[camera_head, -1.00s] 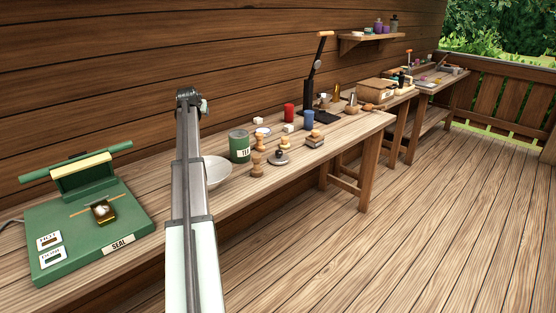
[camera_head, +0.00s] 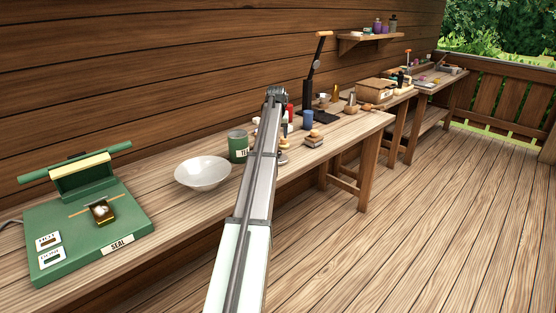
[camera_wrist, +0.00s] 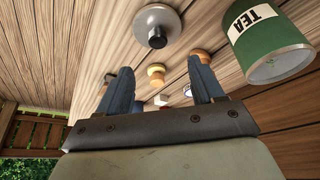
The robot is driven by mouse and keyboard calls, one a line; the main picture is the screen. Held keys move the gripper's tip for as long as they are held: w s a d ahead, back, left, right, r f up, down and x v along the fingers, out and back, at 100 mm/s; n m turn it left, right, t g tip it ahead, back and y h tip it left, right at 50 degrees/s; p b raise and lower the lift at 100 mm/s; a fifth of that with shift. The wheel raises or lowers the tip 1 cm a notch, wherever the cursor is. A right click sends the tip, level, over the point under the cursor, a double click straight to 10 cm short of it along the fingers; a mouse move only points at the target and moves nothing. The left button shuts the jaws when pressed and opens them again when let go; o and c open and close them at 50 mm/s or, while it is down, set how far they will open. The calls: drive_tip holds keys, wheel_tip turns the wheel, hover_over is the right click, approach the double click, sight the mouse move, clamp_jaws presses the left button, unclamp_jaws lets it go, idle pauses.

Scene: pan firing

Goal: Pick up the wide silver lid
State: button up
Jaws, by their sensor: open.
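The wide silver lid (camera_wrist: 157,25) is a round grey disc with a dark knob, lying on the wooden bench. In the wrist view it is at the top, beyond my fingertips and apart from them. In the head view a sliver of the lid (camera_head: 283,158) shows just right of my arm, which hides the rest. My gripper (camera_wrist: 159,66) is open, with its two blue-grey fingers spread and nothing held. In the head view its fingers cannot be made out behind the arm.
The green TEA tin (camera_head: 238,147) stands close by, at the right in the wrist view (camera_wrist: 270,45). Wooden stamps (camera_wrist: 156,72) show between and beside my fingers. A white bowl (camera_head: 203,173) and a green sealer (camera_head: 90,225) stand to the left.

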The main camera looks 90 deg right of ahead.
hover_over(278, 156)
drive_tip(key=a, duration=0.1)
drive_tip(key=f, duration=0.6)
drive_tip(key=shift+w+a+f, duration=0.1)
drive_tip(key=shift+w+f, duration=0.15)
drive_tip(key=shift+s+d+x, duration=0.1)
drive_tip(key=shift+s+x, duration=0.05)
drive_tip(key=shift+x, duration=1.15)
drive_tip(key=shift+s+d+x, duration=0.1)
drive_tip(key=shift+x, duration=1.25)
drive_tip(key=shift+r, duration=0.1)
drive_tip(key=shift+c, duration=0.4)
drive_tip(key=c, duration=1.1)
